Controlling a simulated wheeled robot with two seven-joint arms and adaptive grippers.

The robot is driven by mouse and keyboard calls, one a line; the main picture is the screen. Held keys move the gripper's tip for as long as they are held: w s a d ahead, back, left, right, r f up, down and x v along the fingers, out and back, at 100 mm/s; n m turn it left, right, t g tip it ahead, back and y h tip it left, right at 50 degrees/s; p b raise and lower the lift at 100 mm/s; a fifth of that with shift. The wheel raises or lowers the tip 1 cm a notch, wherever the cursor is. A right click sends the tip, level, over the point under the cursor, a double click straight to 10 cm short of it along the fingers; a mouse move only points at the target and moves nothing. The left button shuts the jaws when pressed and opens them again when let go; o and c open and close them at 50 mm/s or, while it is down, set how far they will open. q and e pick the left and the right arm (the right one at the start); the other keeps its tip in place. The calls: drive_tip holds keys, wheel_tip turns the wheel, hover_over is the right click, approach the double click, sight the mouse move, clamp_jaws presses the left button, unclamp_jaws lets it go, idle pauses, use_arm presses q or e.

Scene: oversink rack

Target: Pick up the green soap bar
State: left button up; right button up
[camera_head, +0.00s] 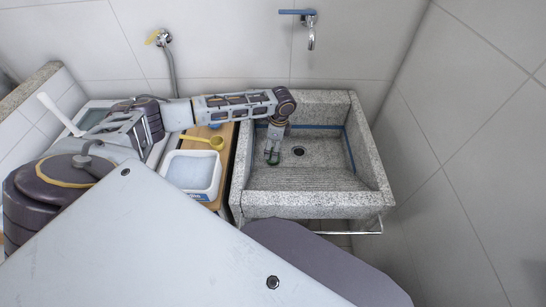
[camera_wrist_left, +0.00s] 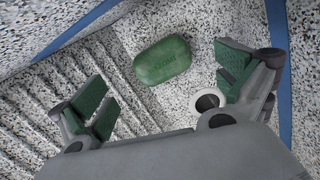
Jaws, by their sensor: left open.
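The green soap bar (camera_wrist_left: 162,60) lies in the speckled stone sink, at the edge of the ribbed washboard part, in the left wrist view. It is an oval bar with lettering pressed into its top. My left gripper (camera_wrist_left: 165,95) is open, with its green-padded fingers apart on either side below the bar in the picture, and nothing between them. In the head view my left gripper (camera_head: 272,154) points down into the sink (camera_head: 310,206). The soap cannot be made out clearly there. My right gripper is not in view.
A white tub (camera_head: 192,196) and a yellow scoop (camera_head: 214,142) sit on a wooden board left of the sink. A blue-handled tap (camera_head: 310,30) is on the wall above. The sink's thick stone walls surround the gripper. The drain (camera_head: 298,151) shows beside it.

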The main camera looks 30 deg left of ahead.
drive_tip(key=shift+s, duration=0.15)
use_arm(q)
drive_tip(key=shift+f, duration=0.55)
wheel_tip(320, 180, down, 3)
drive_tip(key=shift+r+b, duration=0.1)
drive_tip(key=shift+b, duration=0.25)
drive_tip(key=shift+a+f, duration=0.1)
drive_tip(key=shift+f, duration=0.55)
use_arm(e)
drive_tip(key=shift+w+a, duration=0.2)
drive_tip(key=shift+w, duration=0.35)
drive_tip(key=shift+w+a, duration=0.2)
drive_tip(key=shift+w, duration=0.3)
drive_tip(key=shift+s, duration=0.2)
use_arm(q)
drive_tip(key=c, duration=1.1)
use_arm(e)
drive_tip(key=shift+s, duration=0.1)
